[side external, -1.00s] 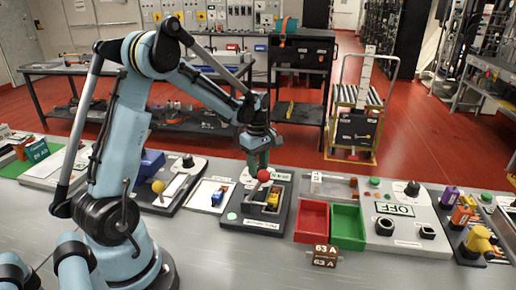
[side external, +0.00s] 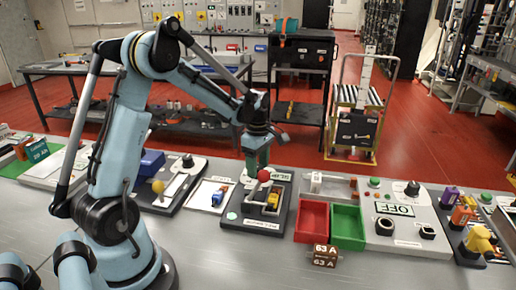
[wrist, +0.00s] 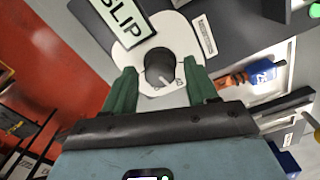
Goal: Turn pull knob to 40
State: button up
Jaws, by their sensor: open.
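In the wrist view a black round knob (wrist: 160,66) stands on a white dial plate (wrist: 126,56) beside a sign that reads SLIP (wrist: 127,12). A small light mark shows on the knob's lower side, and no scale numbers are readable. My gripper (wrist: 160,72) is open, with one green finger on each side of the knob; I cannot tell whether either touches it. In the side view my gripper (side external: 257,162) points down at the panel behind the red ball lever (side external: 264,175), and the knob is not clearly visible there.
A red bin (side external: 312,222) and a green bin (side external: 347,228) stand to the right, with a 63 A block (side external: 325,255) in front. A yellow ball lever (side external: 158,186) is to the left. An OFF panel (side external: 398,210) lies farther right.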

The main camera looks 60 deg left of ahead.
jog(key=shift+r, duration=1.75)
jog(key=shift+f, duration=1.6)
jog(key=shift+f+m, duration=0.2)
jog(key=shift+m, duration=1.7)
